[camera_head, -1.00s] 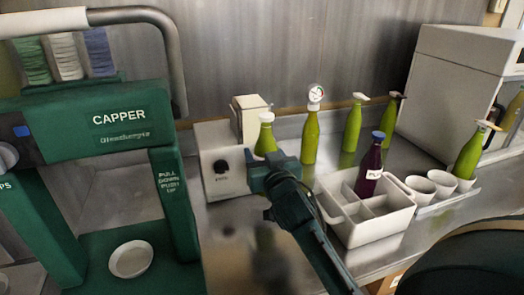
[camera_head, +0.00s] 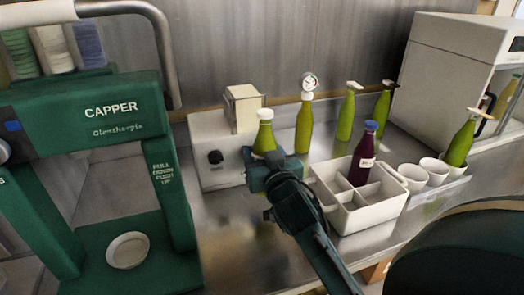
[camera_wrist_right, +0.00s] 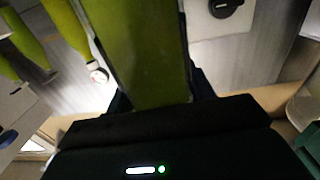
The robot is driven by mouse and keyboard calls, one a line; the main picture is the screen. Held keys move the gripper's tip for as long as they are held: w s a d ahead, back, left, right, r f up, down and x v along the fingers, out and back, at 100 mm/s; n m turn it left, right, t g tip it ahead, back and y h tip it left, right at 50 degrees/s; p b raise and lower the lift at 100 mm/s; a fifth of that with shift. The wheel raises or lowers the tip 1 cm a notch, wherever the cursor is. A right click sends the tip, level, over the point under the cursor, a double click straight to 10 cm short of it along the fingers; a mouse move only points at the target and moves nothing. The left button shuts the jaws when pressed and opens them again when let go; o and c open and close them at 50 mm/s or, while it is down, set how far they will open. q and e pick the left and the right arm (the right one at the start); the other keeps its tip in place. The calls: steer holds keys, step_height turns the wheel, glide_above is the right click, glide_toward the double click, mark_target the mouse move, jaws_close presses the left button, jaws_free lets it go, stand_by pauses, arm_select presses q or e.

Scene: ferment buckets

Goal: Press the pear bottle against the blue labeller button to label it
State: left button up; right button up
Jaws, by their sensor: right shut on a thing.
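My right gripper (camera_head: 264,160) is shut around a green bottle (camera_head: 263,136) with a white cap, which I take as the pear bottle. It stands upright in front of the right part of the white labeller (camera_head: 205,145). No label shows on its visible side. In the right wrist view the green bottle (camera_wrist_right: 147,50) fills the jaws, and the labeller's pale face with its black knob (camera_wrist_right: 225,6) is close beside it. The blue button is not visible; whether the bottle touches the labeller I cannot tell. My left gripper is not in view.
The green capper (camera_head: 112,112) stands at left. A white divided crate (camera_head: 362,212) with a dark, labelled bottle (camera_head: 364,160) is right of my gripper. Green bottles (camera_head: 304,125) stand behind. White cups (camera_head: 433,172) and a white cabinet (camera_head: 445,75) are at right.

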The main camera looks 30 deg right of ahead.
steer(key=s+a+r+p, duration=0.2)
steer(key=s+r, duration=0.1)
steer(key=s, duration=0.4)
steer(key=shift+s+r+p, duration=0.15)
steer(key=shift+s+p, duration=0.2)
steer(key=shift+d, duration=0.1)
stand_by(0.4)
